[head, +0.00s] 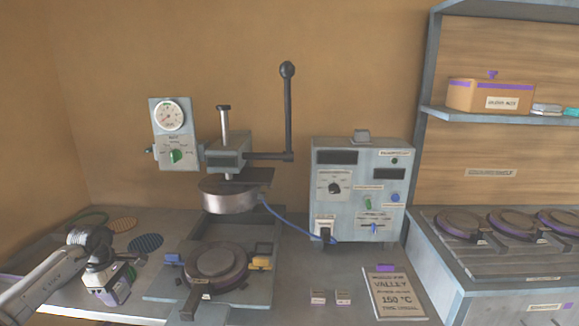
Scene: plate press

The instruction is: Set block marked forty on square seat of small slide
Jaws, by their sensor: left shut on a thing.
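My left gripper (112,292) is at the lower left, over the bench to the left of the press. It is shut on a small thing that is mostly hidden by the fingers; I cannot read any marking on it. Two small labelled blocks stand side by side on the bench front, a left one (318,297) and a right one (343,298); their print is too small to read. A small slide with a square seat cannot be made out for certain. My right gripper is not in view.
The press has a raised upper platen (228,195) above a round lower plate (215,263). A control box (358,190) stands right of it, with a blue cable between. A sign card (394,293) lies in front. A rack of round plates (463,223) is at right.

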